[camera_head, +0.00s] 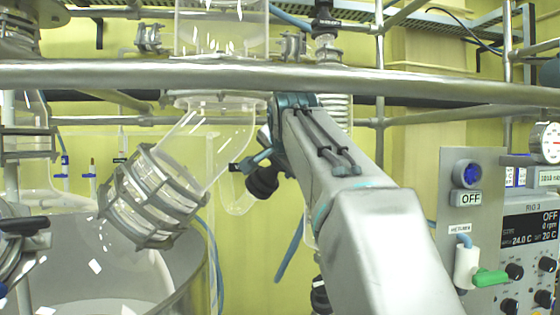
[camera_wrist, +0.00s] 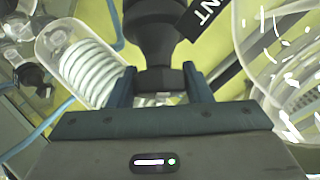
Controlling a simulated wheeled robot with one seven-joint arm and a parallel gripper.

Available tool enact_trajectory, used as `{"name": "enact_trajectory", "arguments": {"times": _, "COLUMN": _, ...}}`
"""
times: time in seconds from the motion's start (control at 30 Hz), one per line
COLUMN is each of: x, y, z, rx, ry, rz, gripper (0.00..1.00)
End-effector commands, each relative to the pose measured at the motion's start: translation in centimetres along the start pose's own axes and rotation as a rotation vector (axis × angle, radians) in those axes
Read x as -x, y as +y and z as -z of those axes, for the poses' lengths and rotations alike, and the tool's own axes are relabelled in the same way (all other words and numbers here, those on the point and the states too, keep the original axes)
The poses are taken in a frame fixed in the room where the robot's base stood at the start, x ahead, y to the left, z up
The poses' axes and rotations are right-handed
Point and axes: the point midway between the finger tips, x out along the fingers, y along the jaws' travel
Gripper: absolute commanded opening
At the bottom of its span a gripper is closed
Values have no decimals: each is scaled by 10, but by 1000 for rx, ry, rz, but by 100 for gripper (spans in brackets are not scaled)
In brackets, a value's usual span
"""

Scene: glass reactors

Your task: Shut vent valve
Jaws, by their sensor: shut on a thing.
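The vent valve's black knob (camera_wrist: 153,38) fills the top middle of the wrist view, with a black tag (camera_wrist: 205,16) beside it whose visible letters read "NT". My gripper (camera_wrist: 160,82) has its two dark blue fingers on either side of the knob's narrower end, shut on it. My fingers are mostly hidden there behind the arm. How far the valve is turned cannot be told.
A clamped glass pipe (camera_head: 155,190) slants on the left over a large glass vessel (camera_head: 185,290). A control panel (camera_head: 470,175) with a green-handled valve (camera_head: 491,278) stands at right. A glass coil (camera_wrist: 88,72) is close left of my fingers.

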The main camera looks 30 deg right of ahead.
Motion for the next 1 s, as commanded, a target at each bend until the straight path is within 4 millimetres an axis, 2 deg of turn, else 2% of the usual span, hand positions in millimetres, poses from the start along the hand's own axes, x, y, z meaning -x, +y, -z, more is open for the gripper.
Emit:
{"name": "enact_trajectory", "arguments": {"times": 0.7, "x": 0, "y": 0, "z": -1, "rx": -49, "ry": -2, "rz": -52, "gripper": 22}}
{"name": "enact_trajectory", "arguments": {"times": 0.73, "x": 0, "y": 0, "z": -1, "rx": -49, "ry": -2, "rz": -52, "gripper": 53}}
{"name": "enact_trajectory", "arguments": {"times": 0.8, "x": 0, "y": 0, "z": -1, "rx": -49, "ry": -2, "rz": -51, "gripper": 67}}
{"name": "enact_trajectory", "arguments": {"times": 1.0, "x": 0, "y": 0, "z": 0, "rx": -49, "ry": -1, "rz": -50, "gripper": 67}}
